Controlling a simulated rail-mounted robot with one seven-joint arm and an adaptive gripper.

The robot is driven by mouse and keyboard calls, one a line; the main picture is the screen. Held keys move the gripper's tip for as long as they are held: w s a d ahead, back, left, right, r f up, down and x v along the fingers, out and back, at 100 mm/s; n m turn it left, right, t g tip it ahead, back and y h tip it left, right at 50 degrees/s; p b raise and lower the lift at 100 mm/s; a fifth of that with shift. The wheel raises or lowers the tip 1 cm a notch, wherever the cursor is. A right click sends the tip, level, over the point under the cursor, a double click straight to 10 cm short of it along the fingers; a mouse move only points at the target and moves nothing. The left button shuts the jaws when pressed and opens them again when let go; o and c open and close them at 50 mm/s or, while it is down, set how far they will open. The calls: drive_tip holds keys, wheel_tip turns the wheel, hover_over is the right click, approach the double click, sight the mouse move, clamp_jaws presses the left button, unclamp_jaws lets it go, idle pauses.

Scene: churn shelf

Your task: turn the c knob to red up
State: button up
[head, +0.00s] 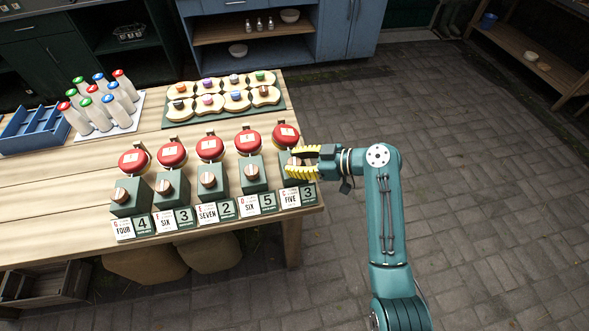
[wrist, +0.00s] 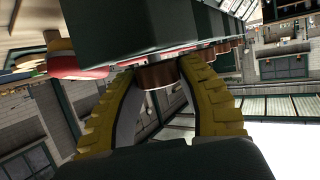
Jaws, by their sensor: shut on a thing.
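The c knob is a copper-brown round knob on the rightmost green box (head: 291,181), above the card (head: 291,199) reading FIVE and 3. My gripper (head: 293,162) reaches it from the right, its yellow fingers on either side of the knob and shut on it. In the wrist view the knob (wrist: 158,77) sits between the fingertips of my gripper (wrist: 158,73), under the dark box (wrist: 160,35). The fingers cover most of the knob in the head view, and I cannot tell which way its marking points. A red round top (head: 286,136) with a white label stands behind the box.
Several similar boxes with knobs and red tops run leftward along the table (head: 60,195), the nearest being the d box (head: 253,174). Behind stand a green tray (head: 170,122) with wooden pieces, white bottles (head: 112,110) and a blue crate (head: 32,130). Floor at right is clear.

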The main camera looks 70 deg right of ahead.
drive_tip(key=shift+f+n+y+b, duration=0.3)
drive_tip(key=shift+n+y+b, duration=0.3)
drive_tip(key=shift+y, duration=0.1)
drive_tip(key=o, duration=1.2)
drive_tip(key=shift+r, duration=0.15)
drive_tip(key=v, duration=1.2)
drive_tip(key=shift+d+r, duration=0.15)
drive_tip(key=shift+d, duration=0.05)
drive_tip(key=shift+w, duration=0.1)
